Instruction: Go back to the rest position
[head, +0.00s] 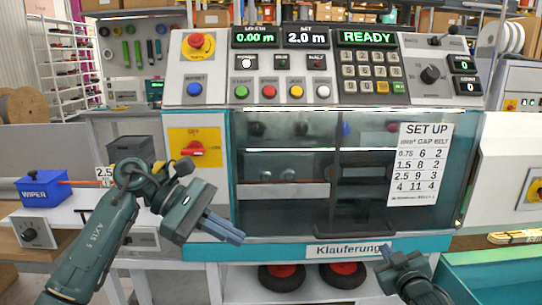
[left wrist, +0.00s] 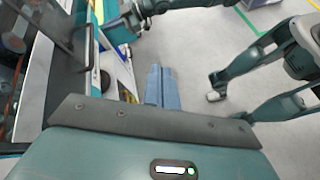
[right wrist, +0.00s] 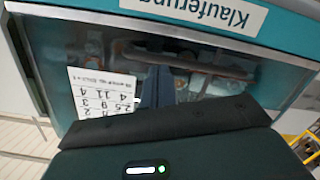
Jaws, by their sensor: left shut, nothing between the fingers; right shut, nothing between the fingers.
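My left gripper (head: 228,232) is in front of the machine's lower left front, its two blue-grey fingers together and empty. In the left wrist view its fingers (left wrist: 162,88) are closed above the grey floor. My right gripper (head: 386,254) is low in front of the machine, right of the Klauferung label (head: 348,249). In the right wrist view its fingers (right wrist: 158,88) are together in front of the machine's dark window, with nothing between them. Neither gripper visibly holds anything.
The machine's control panel (head: 320,68) shows READY above a closed dark window with a SET UP sheet (head: 419,163). A blue WIPER box (head: 42,189) stands at left. A teal bin (head: 500,278) is at lower right. Red-centred wheels (head: 344,270) sit under the machine.

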